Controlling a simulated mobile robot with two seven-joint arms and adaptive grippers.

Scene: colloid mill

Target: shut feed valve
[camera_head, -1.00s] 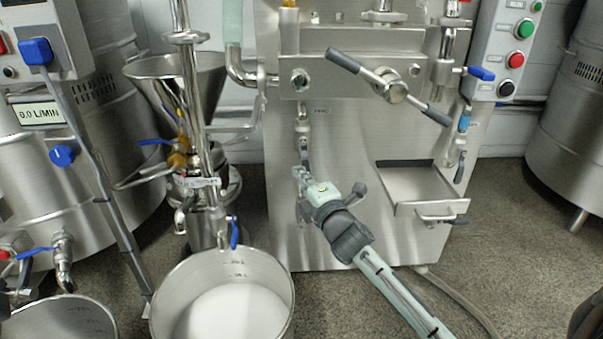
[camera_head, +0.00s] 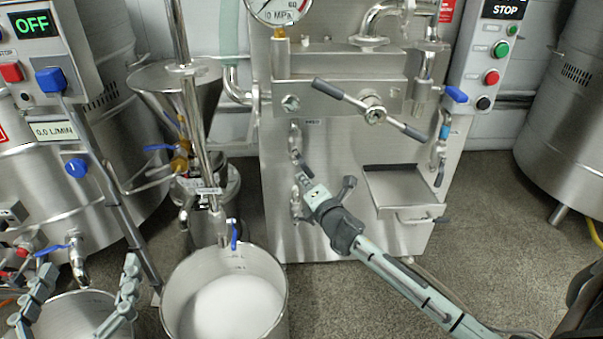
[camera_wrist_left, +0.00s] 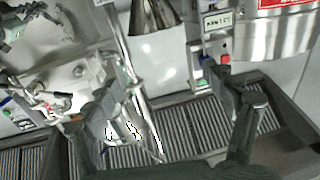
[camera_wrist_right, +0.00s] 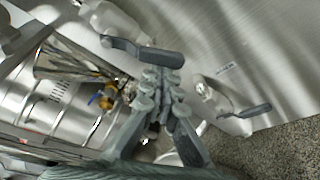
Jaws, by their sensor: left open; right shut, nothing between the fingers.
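A FEED label (camera_head: 312,121) is on the front of the steel machine (camera_head: 345,235). Below it is a small valve with a dark lever (camera_head: 296,152) hanging down. My right gripper (camera_head: 301,177) is shut and empty just below that lever; I cannot tell whether it touches. In the right wrist view its closed fingertips (camera_wrist_right: 161,78) are beside a dark lever handle (camera_wrist_right: 150,52). A second valve with a dark handle (camera_wrist_right: 252,110) is to the right. My left gripper (camera_head: 82,300) is open and empty at the lower left; its spread fingers show in the left wrist view (camera_wrist_left: 180,105).
A steel bucket with white contents (camera_head: 270,268) stands left of the machine. A funnel hopper (camera_head: 150,85) and blue-handled valves are behind it.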

